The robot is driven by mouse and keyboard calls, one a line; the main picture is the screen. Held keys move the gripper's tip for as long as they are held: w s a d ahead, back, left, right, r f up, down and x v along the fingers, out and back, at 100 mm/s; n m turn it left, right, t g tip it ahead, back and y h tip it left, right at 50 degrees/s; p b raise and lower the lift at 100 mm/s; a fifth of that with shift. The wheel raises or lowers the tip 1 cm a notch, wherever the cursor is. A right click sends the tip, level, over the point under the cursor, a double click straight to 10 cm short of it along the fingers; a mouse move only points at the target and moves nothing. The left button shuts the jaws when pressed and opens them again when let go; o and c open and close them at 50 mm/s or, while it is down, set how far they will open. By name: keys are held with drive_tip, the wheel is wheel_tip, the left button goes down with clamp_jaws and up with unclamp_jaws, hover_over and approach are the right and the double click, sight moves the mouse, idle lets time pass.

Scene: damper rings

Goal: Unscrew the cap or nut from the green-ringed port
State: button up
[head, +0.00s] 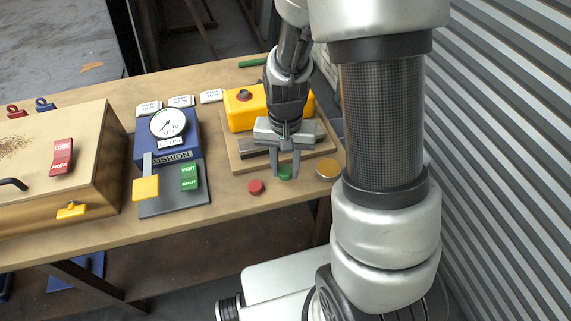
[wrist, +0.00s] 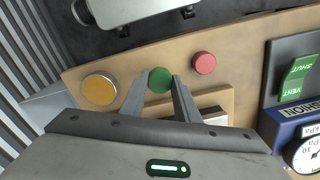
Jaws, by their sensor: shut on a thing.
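A round green cap-like piece (head: 285,173) is near the front edge of the bench, between a red round piece and an orange disc. My gripper (head: 285,174) reaches down over it, with one finger on each side. In the wrist view the green piece (wrist: 160,79) sits between the two fingertips (wrist: 160,82), and the gripper is shut on it. I cannot tell whether it touches the bench or what is under it. No separate green ring shows.
A red round piece (head: 255,186) lies left of my gripper, an orange disc (head: 327,169) with a metal rim right of it. Behind is a yellow box (head: 243,108) on a wooden board. A blue gauge unit (head: 181,149) and a wooden box (head: 75,150) stand to the left.

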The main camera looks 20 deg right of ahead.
drive_tip(key=shift+f+b, duration=0.3)
drive_tip(key=shift+f, duration=0.45)
drive_tip(key=shift+f, duration=0.2)
drive_tip(key=shift+f+b, duration=0.55)
drive_tip(key=shift+b, duration=0.05)
drive_tip(key=shift+f, duration=0.2)
drive_tip(key=o, duration=1.2)
wheel_tip(320, 180, up, 18)
drive_tip(key=p, duration=0.3)
drive_tip(key=shift+f, duration=0.2)
